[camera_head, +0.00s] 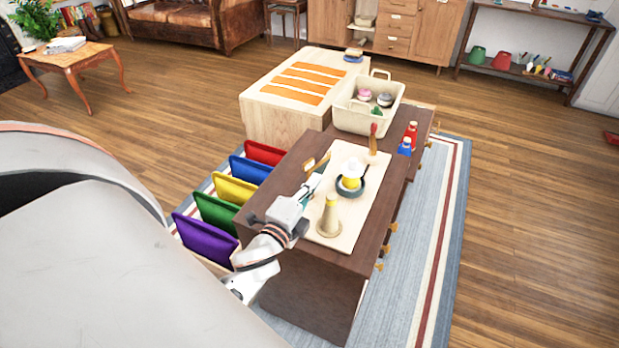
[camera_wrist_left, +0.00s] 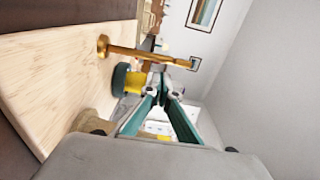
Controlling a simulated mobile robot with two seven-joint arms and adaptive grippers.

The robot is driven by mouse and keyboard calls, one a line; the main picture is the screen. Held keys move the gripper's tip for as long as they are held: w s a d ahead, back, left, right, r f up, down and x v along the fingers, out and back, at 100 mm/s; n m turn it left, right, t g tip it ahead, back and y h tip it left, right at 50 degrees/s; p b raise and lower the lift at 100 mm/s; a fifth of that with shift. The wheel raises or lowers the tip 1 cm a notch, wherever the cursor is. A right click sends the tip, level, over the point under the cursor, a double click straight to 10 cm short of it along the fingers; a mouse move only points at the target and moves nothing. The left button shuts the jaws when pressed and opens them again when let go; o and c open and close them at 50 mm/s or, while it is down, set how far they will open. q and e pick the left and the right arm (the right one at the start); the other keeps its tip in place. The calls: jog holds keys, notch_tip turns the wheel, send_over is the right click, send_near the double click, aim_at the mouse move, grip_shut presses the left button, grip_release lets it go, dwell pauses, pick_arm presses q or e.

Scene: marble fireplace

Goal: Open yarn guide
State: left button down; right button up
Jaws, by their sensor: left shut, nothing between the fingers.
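A gold yarn guide (camera_wrist_left: 140,52), a post with a round foot on the pale board, stands in the left wrist view. In the head view a small gold piece (camera_head: 322,161) beside my gripper seems to be the same guide. My left gripper (camera_head: 313,183) is over the board's left edge, its teal fingers together and empty. In the left wrist view the gripper's fingertips (camera_wrist_left: 166,86) are near the guide's outer end, seemingly apart from it. Whether they touch is hard to tell. My right gripper is not in view.
The pale board (camera_head: 353,214) lies on a dark cabinet (camera_head: 320,268). A yellow cone in a dark ring (camera_head: 350,183) and a tan cone (camera_head: 328,217) stand close to my gripper. Red and blue bottles (camera_head: 407,141) and a cream basket (camera_head: 351,118) are farther back.

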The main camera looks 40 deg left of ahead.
aim_at(323, 162)
pick_arm(q)
jog(key=w, duration=0.2)
jog(key=w+a, duration=0.1)
jog(key=w, duration=0.1)
jog(key=shift+w, duration=0.4)
jog(key=shift+w+a, duration=0.1)
jog(key=shift+a, duration=0.05)
jog(key=shift+w+a+r+p, duration=0.15)
jog(key=shift+a+p, duration=0.15)
jog(key=shift+p, duration=0.15)
jog(key=shift+a, duration=0.15)
